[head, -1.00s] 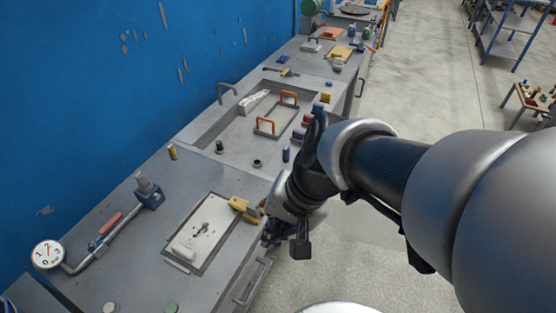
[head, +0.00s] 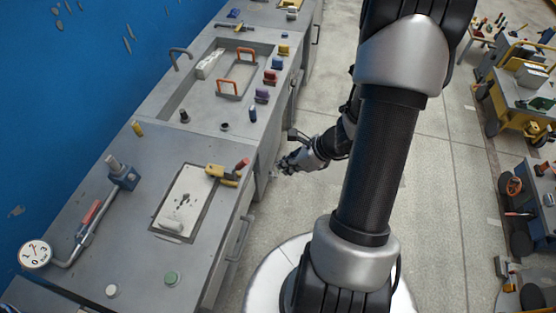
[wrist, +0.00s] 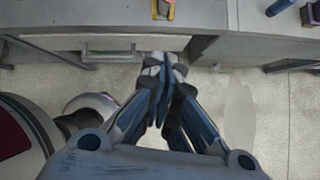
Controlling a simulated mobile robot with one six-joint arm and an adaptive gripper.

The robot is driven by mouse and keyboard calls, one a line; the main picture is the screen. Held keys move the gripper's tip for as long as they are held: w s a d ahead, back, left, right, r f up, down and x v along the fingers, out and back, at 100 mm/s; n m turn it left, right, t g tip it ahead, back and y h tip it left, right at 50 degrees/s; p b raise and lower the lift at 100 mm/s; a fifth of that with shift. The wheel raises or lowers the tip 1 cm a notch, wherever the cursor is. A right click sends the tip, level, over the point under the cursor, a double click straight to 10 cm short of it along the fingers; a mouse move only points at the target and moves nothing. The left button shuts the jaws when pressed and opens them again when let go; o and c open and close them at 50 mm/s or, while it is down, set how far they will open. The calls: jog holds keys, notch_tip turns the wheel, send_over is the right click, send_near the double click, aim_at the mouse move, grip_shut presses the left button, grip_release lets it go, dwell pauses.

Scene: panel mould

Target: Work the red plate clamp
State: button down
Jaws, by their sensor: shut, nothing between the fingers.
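The plate clamp (head: 224,175) has a yellow body and a red handle tip (head: 242,163). It sits at the bench edge by the right corner of the white plate (head: 182,196), and its handle sticks out toward the floor side. In the wrist view, part of the clamp (wrist: 163,9) shows at the top edge, cut off by the frame. My gripper (head: 286,164) is beyond the bench's front edge, to the right of the clamp and apart from it. In the wrist view, its fingers (wrist: 164,62) are together and empty.
A pressure gauge (head: 35,254) and a pipe with a red-handled lever (head: 91,216) are on the near left of the bench. A drawer handle (head: 239,239) sticks out below the clamp. A sink (head: 178,101) lies farther along. The floor beside the bench is clear.

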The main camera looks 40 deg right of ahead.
aim_at(240, 166)
jog(key=w+a+f+b, duration=0.1)
jog(key=w+a+f, duration=0.3)
jog(key=w, duration=0.3)
jog(key=shift+f, duration=0.45)
jog(key=shift+w+a, duration=0.1)
